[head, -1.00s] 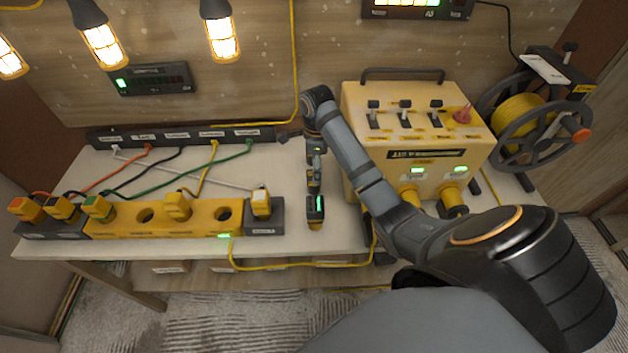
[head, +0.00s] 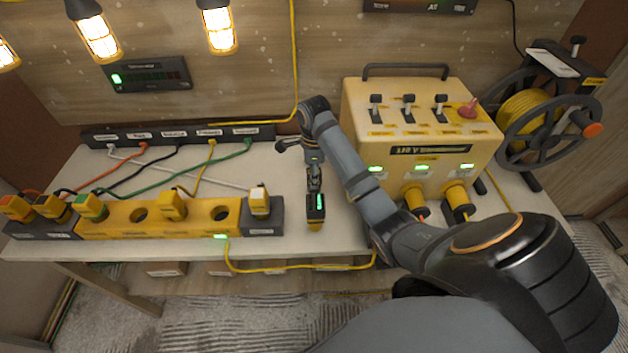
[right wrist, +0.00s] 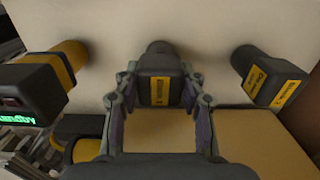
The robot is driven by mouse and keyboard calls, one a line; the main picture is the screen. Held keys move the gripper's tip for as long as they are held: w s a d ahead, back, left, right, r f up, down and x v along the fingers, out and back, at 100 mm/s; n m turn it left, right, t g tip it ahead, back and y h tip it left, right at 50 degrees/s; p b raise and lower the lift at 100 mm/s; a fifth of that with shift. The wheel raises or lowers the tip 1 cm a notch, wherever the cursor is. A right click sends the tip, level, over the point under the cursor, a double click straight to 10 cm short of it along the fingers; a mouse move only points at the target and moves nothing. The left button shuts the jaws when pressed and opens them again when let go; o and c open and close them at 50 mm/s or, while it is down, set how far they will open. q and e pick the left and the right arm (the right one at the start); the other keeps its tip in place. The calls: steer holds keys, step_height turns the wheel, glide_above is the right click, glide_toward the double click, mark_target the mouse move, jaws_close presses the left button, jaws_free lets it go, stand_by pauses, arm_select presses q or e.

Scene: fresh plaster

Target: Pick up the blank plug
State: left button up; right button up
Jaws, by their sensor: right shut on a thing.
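The blank plug (right wrist: 158,91) is a dark block with a yellow label and a round dark end, in the middle of the right wrist view. The label is too small to read. My right gripper (right wrist: 158,100) is shut on it, one finger on each side. In the head view my right gripper (head: 314,178) is low over the white bench, left of the yellow transformer box, and the plug is hard to make out. My left gripper is not in view.
In the right wrist view a black device with a green display (right wrist: 25,92) lies left and another labelled dark plug (right wrist: 272,80) right. The yellow socket strip (head: 120,228) is to the left; the yellow transformer box (head: 422,146) and cable reel (head: 545,115) are right.

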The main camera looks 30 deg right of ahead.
step_height(320, 180, up, 10)
steer(key=p, duration=0.9)
steer(key=shift+r, duration=0.15)
steer(key=shift+f, duration=0.25)
